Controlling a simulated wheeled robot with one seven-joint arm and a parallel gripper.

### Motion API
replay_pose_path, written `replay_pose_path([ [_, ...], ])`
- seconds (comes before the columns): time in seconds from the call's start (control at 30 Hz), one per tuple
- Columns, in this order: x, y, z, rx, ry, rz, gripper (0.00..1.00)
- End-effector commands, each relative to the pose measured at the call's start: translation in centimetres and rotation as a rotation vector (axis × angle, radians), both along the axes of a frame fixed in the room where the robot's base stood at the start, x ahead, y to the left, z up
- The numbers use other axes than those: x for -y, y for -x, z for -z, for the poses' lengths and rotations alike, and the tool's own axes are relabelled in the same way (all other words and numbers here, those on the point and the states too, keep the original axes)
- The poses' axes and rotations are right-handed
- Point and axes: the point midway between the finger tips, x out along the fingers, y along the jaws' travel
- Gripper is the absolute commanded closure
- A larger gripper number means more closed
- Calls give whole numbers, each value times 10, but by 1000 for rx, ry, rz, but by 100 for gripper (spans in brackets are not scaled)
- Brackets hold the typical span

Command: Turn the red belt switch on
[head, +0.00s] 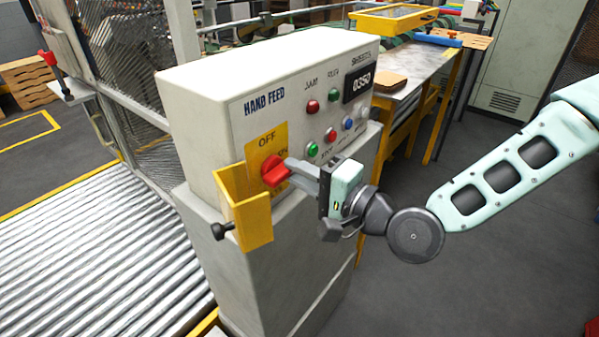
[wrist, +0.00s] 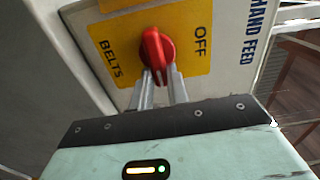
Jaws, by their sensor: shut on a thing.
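The red belt switch (head: 272,172) is a rotary knob on a yellow plate (head: 262,139) on the front of the white "HAND FEED" box. In the wrist view the red knob (wrist: 154,48) stands between the words "BELTS" and "OFF". My gripper (head: 287,171) reaches it from the right, and its grey fingers are closed on the knob. In the wrist view the fingertips (wrist: 161,82) are at the knob's lower end. The fingers hide part of the plate's lettering in the head view. Which label the knob points to is unclear.
A yellow bracket (head: 257,222) with a black knob (head: 221,231) is close below and left of the switch. Buttons and lamps, including a green button (head: 312,149), sit to the right, near my gripper. A roller conveyor (head: 95,255) lies left. The floor at right is clear.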

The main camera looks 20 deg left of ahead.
Motion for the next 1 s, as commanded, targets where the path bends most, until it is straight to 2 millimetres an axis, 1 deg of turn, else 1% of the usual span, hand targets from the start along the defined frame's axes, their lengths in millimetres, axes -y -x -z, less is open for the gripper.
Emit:
replay_pose_path([
  [0.2,1,-1,1,-34,-13,2,100],
  [0.6,1,-1,1,-39,-15,2,100],
  [0.63,1,-1,1,-39,-15,2,78],
  [0.7,1,-1,1,-39,-15,2,62],
  [1.0,0,0,1,-37,-15,1,62],
])
